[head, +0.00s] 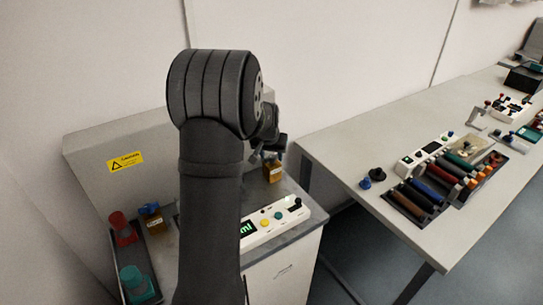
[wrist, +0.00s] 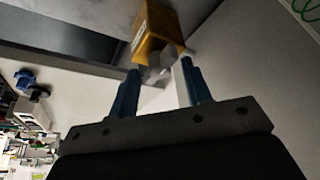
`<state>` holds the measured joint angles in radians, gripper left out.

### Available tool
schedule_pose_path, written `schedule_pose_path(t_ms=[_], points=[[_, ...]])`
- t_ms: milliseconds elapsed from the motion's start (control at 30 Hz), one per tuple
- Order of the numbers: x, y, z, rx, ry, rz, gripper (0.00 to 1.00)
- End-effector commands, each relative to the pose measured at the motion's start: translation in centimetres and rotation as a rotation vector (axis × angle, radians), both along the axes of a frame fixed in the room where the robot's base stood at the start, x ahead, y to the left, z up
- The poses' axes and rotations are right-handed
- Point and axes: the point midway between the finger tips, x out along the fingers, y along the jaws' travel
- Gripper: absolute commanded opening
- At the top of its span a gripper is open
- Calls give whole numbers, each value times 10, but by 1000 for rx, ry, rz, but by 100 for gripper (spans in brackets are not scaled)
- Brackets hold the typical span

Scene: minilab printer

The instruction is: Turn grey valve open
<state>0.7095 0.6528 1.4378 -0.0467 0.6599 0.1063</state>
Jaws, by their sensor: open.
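A yellow-orange valve block (head: 272,172) stands on the machine's top just beyond my arm. In the wrist view the same block (wrist: 158,28) is at the top centre, with a pale grey valve handle (wrist: 155,74) on it. My gripper (wrist: 159,66) is open, with its blue fingers on either side of the grey handle. I cannot tell whether either finger touches it. In the head view my gripper (head: 273,145) is small and partly hidden by my arm, just above the block.
A second orange block with a blue valve (head: 151,208) stands left of my arm. A red container (head: 123,229) and a teal container (head: 136,282) are in a tray. A control panel (head: 275,223) lies in front.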

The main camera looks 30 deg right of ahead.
Motion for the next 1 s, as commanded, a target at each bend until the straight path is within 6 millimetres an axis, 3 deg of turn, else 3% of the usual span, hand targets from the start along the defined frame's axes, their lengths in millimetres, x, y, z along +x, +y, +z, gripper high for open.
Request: schedule_pose_path(t_ms=[433,667,1000], points=[[3,-3,-10,0,0,0,45],[3,-3,-10,0,0,0,0],[3,-2,-10,0,0,-51,0]])
